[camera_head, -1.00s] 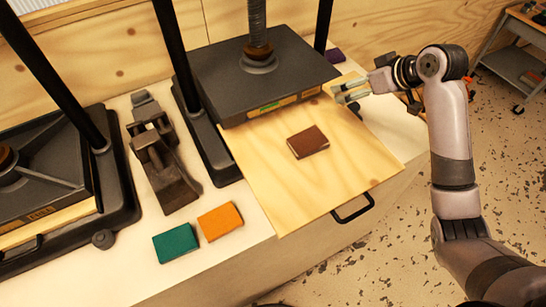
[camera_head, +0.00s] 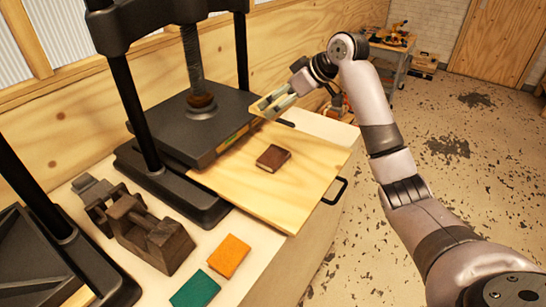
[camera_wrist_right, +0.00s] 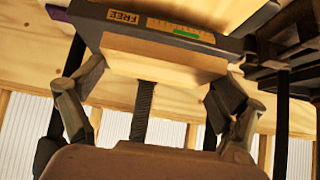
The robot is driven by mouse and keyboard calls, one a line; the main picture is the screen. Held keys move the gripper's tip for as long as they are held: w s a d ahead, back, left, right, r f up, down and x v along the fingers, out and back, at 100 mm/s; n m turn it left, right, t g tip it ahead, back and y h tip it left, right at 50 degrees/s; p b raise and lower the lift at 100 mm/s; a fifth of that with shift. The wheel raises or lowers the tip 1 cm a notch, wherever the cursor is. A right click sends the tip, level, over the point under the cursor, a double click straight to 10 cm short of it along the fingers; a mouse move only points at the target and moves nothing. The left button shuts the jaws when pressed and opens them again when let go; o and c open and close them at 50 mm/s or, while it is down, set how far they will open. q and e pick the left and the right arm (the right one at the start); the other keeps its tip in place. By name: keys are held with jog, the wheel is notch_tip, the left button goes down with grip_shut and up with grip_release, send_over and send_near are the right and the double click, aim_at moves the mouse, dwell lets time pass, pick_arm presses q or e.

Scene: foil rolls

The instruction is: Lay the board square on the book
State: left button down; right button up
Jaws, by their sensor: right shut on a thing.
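The brown book (camera_head: 273,158) lies on the pale plywood sheet (camera_head: 305,185) in front of the dark press. My right gripper (camera_head: 276,103) is beyond the book, at the right front edge of the press plate. In the right wrist view, its two fingers sit on either side of a small pale wooden board (camera_wrist_right: 165,72), and it is shut on it. The board is apart from the book. My left gripper is not in view.
The press plate (camera_head: 195,125) with its screw and posts stands behind the sheet; its edge carries a FREE label in the wrist view. An orange book (camera_head: 229,256), a green book (camera_head: 195,289) and a dark clamp-like tool (camera_head: 150,235) lie at the front left.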

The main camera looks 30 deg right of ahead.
notch_tip(320, 180, down, 12)
jog(key=shift+r+p, duration=0.1)
jog(key=shift+p, duration=1)
jog(key=shift+f, duration=0.6)
notch_tip(320, 180, down, 4)
jog(key=shift+r+p, duration=0.1)
jog(key=shift+p, duration=0.35)
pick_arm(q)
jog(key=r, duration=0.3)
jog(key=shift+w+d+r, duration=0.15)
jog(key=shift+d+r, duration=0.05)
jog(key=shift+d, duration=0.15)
pick_arm(e)
jog(key=o, duration=1)
jog(key=shift+o, duration=1)
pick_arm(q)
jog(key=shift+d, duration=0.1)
